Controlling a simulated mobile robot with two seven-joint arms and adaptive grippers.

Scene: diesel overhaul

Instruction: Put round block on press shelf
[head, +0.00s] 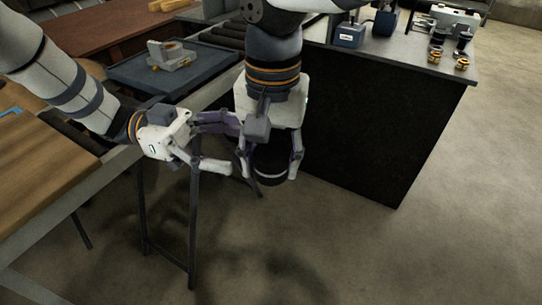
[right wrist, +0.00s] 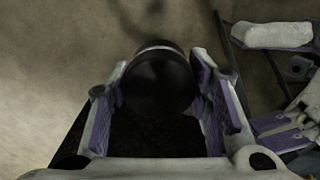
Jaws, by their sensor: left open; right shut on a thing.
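The round block (head: 270,163) is a black cylinder with a thin pale band. In the head view it hangs below my right gripper (head: 271,172), which is shut on it over open floor. In the right wrist view the block (right wrist: 160,82) sits between the two fingers of my right gripper (right wrist: 162,100), its dark round face showing. My left gripper (head: 230,146) is open and empty, just left of the right gripper and close to it. Its fingers also show at the right edge of the right wrist view (right wrist: 278,85). I cannot make out a press shelf in either view.
A dark cabinet (head: 385,120) stands at right, with a blue box (head: 349,36) and several small parts on top. A blue-grey tray (head: 135,75) holds a pale metal part (head: 170,55). A wooden bench (head: 40,170) is at left. The floor (head: 330,235) in front is clear.

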